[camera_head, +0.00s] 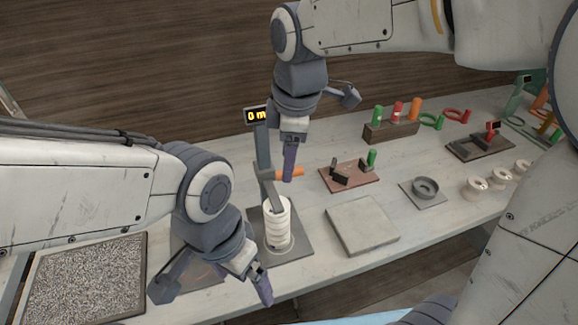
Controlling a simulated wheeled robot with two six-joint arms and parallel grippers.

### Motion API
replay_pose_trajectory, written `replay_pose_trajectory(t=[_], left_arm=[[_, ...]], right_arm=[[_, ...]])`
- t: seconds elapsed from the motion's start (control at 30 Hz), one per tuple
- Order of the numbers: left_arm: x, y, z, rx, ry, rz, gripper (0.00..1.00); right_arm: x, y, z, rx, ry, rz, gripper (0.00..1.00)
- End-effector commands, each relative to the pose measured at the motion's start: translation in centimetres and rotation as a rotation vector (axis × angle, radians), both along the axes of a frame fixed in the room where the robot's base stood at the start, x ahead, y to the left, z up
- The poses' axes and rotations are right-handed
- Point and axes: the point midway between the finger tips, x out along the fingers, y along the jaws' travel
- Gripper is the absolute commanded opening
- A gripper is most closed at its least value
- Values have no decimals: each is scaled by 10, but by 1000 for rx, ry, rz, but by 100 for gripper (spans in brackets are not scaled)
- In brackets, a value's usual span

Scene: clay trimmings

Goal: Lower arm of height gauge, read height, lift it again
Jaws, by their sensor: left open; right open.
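The height gauge stands on a dark base plate (294,243) in the middle of the bench. Its grey post (263,150) carries a small display (256,115) with yellow characters, partly hidden by my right gripper; "0 m" shows. An arm with an orange handle (291,172) sticks out from the post. A grey bar slants down to the top of a white ribbed cylinder (278,225) on the base. My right gripper (318,135) is open, with one finger in front of the orange handle; contact cannot be told. My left gripper (217,284) is open and empty, low at the front left.
A grey slab (362,225) lies right of the gauge. Behind it are a reddish board (350,178) with a green peg and a block of coloured pegs (391,130). A round dish (425,188) and white spools (475,187) stand right. A speckled tray (85,278) lies left.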

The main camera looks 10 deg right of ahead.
Motion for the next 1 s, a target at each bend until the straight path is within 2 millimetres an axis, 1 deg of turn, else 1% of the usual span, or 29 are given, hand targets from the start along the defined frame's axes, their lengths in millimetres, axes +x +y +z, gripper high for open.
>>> replay_pose_trajectory(t=[0.03, 0.1, 0.23, 0.37, 0.47, 0.8, 1.0], left_arm=[[0, 0, -17, 0, 0, 0, 100], [0, 0, -25, -1, -1, 0, 100], [0, 0, -31, -1, -1, -1, 100], [0, 0, -32, -1, -1, -1, 100], [0, 0, -31, -1, -1, -1, 100], [0, 0, -32, -1, -1, -1, 100], [0, 0, -32, -1, -1, 0, 100]], right_arm=[[19, -6, -10, -17, -19, 67, 59], [38, -13, -8, -42, -41, 164, 59], [58, -22, -4, -71, -65, 278, 59], [64, -25, -6, -81, -68, 315, 59], [66, -24, -16, -83, -68, 317, 59], [77, -22, -78, -82, -65, 315, 59], [81, -20, -99, -81, -68, 315, 59]])
